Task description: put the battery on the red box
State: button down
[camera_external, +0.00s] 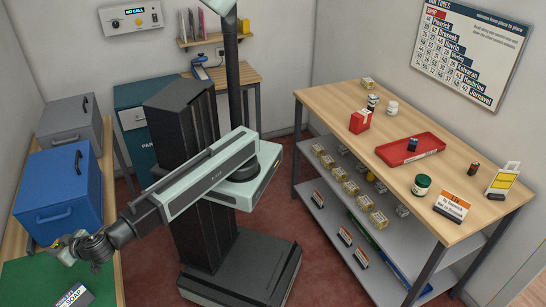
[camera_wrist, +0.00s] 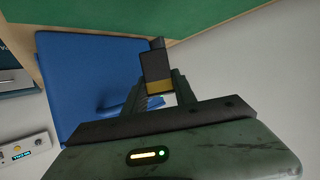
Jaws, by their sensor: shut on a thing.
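My gripper (camera_external: 68,248) is at the far left, low beside the blue box and above the green mat. In the wrist view my gripper (camera_wrist: 158,86) is shut on the battery (camera_wrist: 156,65), a dark cylinder with a gold band and a narrow grey end. In the external view only a small yellow bit shows at the fingers, so the battery's tilt is hard to tell there. The red box (camera_external: 360,122), a small red carton with a white part, stands on the wooden counter across the room, far from my gripper.
The blue box (camera_external: 58,190) and a grey box (camera_external: 70,122) stand on the left bench, with the green mat (camera_external: 30,280) in front. The counter (camera_external: 335,95) also holds a red tray (camera_external: 435,149) with a dark blue item, a green jar (camera_external: 421,185), a small dark cylinder (camera_external: 472,169) and signs.

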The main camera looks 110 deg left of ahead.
jog(key=shift+m+y, duration=0.5)
jog(key=shift+y, duration=0.1)
jog(key=s+a, duration=0.3)
jog(key=shift+s, duration=0.2)
jog(key=shift+f, duration=0.15)
notch_tip(320, 180, down, 8)
jog(key=b, duration=0.8)
jog(key=shift+f+b, duration=0.2)
jog(key=shift+b, duration=0.1)
jog(key=c, duration=1)
grip_release()
jog(key=shift+r, duration=0.15)
